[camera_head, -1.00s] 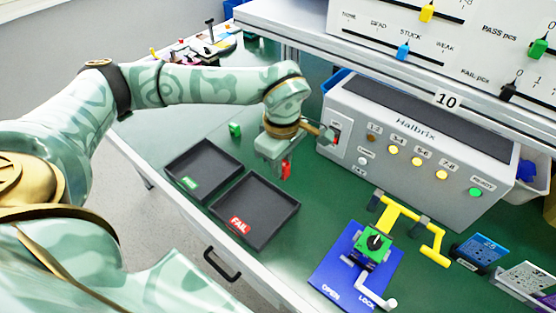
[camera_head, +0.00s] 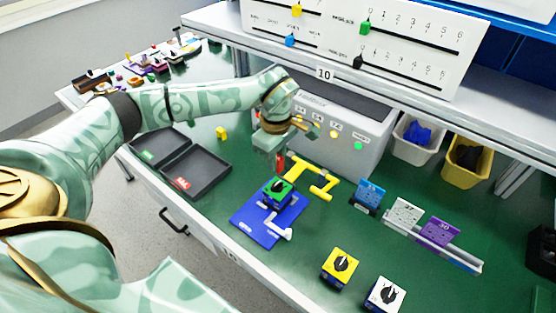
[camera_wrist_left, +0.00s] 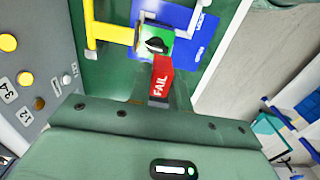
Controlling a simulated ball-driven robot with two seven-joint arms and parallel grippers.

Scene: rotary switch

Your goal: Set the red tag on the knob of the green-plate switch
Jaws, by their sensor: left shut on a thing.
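The red tag (camera_head: 281,162), marked FAIL, hangs from my left gripper (camera_head: 276,152), which is shut on it. The green-plate switch (camera_head: 277,192) sits on a blue board (camera_head: 252,226), with a black knob on top. In the head view the tag is just above and behind the switch. In the left wrist view the tag (camera_wrist_left: 162,78) points at the green-plate switch (camera_wrist_left: 144,41), its far end close to the plate's edge. I cannot tell whether they touch. The tag is not on the knob. My right gripper is out of view.
A yellow bracket (camera_head: 318,180) stands close behind the switch, with the grey console (camera_head: 370,133) beyond. A yellow-plate switch (camera_head: 341,264) and a white-plate switch (camera_head: 386,294) stand front right. Black trays (camera_head: 218,163) lie left. The green table right of centre is partly clear.

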